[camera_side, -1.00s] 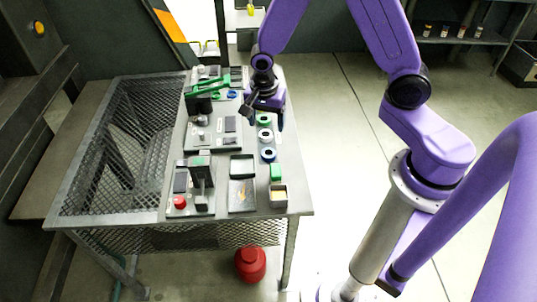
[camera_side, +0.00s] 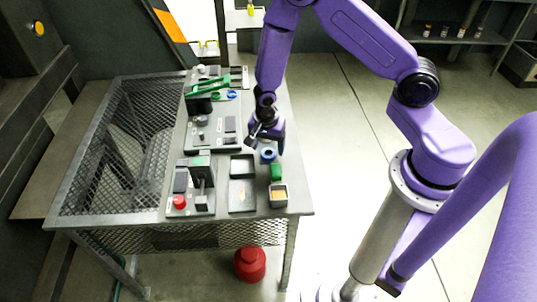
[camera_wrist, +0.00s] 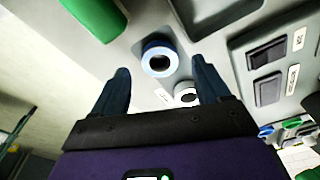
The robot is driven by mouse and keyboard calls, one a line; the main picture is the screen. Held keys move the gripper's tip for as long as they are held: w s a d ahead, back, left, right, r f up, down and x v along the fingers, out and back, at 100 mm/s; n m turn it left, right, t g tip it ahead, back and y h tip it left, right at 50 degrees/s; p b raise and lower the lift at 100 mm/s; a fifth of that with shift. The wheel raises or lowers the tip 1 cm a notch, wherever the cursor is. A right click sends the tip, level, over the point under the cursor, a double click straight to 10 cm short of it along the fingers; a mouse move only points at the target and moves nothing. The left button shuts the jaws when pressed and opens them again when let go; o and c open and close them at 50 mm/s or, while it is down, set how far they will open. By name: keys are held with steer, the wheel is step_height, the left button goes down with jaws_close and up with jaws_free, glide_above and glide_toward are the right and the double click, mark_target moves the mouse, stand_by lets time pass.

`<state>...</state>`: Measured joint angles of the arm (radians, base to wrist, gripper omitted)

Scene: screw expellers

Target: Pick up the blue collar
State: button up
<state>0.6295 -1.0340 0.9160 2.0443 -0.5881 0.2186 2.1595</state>
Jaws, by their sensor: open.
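A blue collar (camera_side: 268,155), a ring with a dark centre, sits on the right part of the bench in the side view. In the wrist view the collar (camera_wrist: 158,57) looks pale blue and lies on the grey surface, framed between my fingertips. My gripper (camera_side: 266,140) is open and empty, close above the collar in the side view, partly covering it. In the wrist view my gripper's two dark fingers (camera_wrist: 160,68) are apart, one on each side of the collar. The exact height above it is hard to tell.
A white ring (camera_wrist: 186,94) sits close to the collar. A green block (camera_side: 277,172) and a small box (camera_side: 278,195) stand on the near side. Another blue ring (camera_side: 231,94) lies at the far end.

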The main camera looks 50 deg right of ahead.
steer(key=shift+d+f, duration=0.15)
steer(key=shift+f, duration=1.1)
steer(key=c, duration=1.2)
steer(key=shift+r, duration=0.1)
